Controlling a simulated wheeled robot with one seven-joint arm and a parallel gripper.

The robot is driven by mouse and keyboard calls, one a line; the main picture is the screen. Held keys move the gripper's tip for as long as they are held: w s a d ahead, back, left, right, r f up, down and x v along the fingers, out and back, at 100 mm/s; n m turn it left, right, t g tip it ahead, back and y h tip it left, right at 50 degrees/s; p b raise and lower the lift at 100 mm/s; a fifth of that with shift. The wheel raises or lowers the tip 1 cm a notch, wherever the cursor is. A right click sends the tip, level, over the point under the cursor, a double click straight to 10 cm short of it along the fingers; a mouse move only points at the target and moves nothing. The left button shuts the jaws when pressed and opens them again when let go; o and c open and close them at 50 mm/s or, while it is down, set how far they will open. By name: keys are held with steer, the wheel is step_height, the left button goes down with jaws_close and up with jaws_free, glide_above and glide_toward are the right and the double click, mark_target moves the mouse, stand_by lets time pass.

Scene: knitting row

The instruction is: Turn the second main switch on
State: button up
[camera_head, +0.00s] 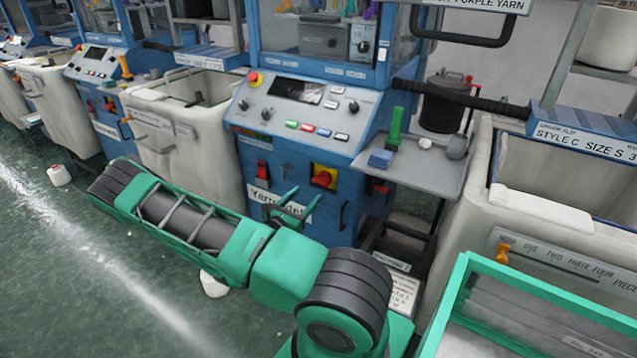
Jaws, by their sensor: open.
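The nearest blue machine has a red rotary main switch (323,179) on a yellow plate, low on its front panel. Its handle looks slanted; I cannot tell whether that is on or off. My green gripper (289,203) is open and empty in front of this panel, to the left of the switch and slightly lower. It appears apart from the switch, and partly covers the "Yarn" label (268,197). A red rocker (263,170) sits left of the switch. The machine further left has small red controls (108,104) on its front, too small to read.
A grey side shelf (425,165) with a green spool and blue block juts out right of the switch. Cream bins stand left (185,150) and right (530,200) of the machine. A green-rimmed tray (452,293) is at lower right. The floor at left is mostly clear.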

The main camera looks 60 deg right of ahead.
mark_target(319, 183)
steer(key=d, duration=1)
steer(key=shift+w+d, duration=0.2)
steer(key=shift+w, duration=0.2)
steer(key=shift+c, duration=0.3)
